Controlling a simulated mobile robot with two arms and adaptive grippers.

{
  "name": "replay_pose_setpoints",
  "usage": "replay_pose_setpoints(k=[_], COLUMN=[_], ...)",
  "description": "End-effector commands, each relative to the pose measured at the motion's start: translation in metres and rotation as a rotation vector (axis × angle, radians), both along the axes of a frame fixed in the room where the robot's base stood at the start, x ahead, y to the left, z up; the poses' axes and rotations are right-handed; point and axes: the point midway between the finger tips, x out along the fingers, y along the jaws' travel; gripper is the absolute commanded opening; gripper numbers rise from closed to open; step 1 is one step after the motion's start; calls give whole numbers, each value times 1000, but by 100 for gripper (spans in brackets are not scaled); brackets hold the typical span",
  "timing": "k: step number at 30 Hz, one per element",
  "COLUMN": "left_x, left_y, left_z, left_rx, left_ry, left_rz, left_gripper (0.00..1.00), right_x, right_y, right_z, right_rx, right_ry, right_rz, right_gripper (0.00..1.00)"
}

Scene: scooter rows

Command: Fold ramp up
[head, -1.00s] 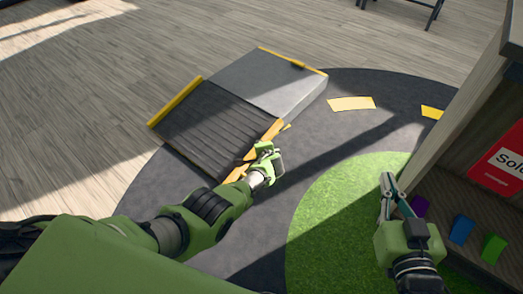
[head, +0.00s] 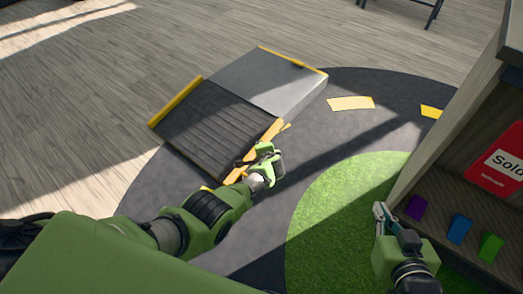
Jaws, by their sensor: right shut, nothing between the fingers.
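The ramp (head: 215,128) is a dark ribbed panel with yellow side edges. It slopes down to the dark floor mat from a grey platform (head: 265,82) with yellow trim. My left gripper (head: 266,160) is at the ramp's near right corner, beside its yellow edge. I cannot tell whether it touches the ramp, and its fingers are too small and turned to read. My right gripper (head: 380,213) is shut and empty over the green mat's right side, well away from the ramp.
A wooden shelf unit (head: 445,130) stands at the right, with a red sign (head: 500,158) and purple (head: 418,207), blue (head: 459,229) and green (head: 491,246) blocks. Yellow patches (head: 351,103) mark the dark mat. The wooden floor at upper left is clear.

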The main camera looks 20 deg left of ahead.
Motion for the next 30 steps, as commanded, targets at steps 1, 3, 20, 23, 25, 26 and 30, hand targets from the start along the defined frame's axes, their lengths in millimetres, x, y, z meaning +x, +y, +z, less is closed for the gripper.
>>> replay_pose_setpoints(k=[1,3,20,23,25,26,30], left_x=[-1,-1,-4,-4,-4,-4,-5], left_y=[0,-1,-2,-2,-2,-2,-2], left_z=[1,2,4,4,4,4,3], left_rx=[0,0,0,-1,-1,-1,0], left_ry=[0,0,0,0,0,0,0], left_rz=[0,0,0,-1,-1,-1,0], left_gripper=[30,30,30,30,30,30,30], right_x=[-2,-5,-24,-24,-24,-24,-20], right_y=[-1,-2,-10,-10,-10,-10,-9], right_z=[-2,-6,-29,-29,-29,-28,-25], right_rx=[-4,-9,-38,-38,-38,-37,-32], right_ry=[17,38,162,162,161,160,138], right_rz=[-1,-3,-12,-12,-12,-11,-10], right_gripper=[0,0,0,0,0,0,0])
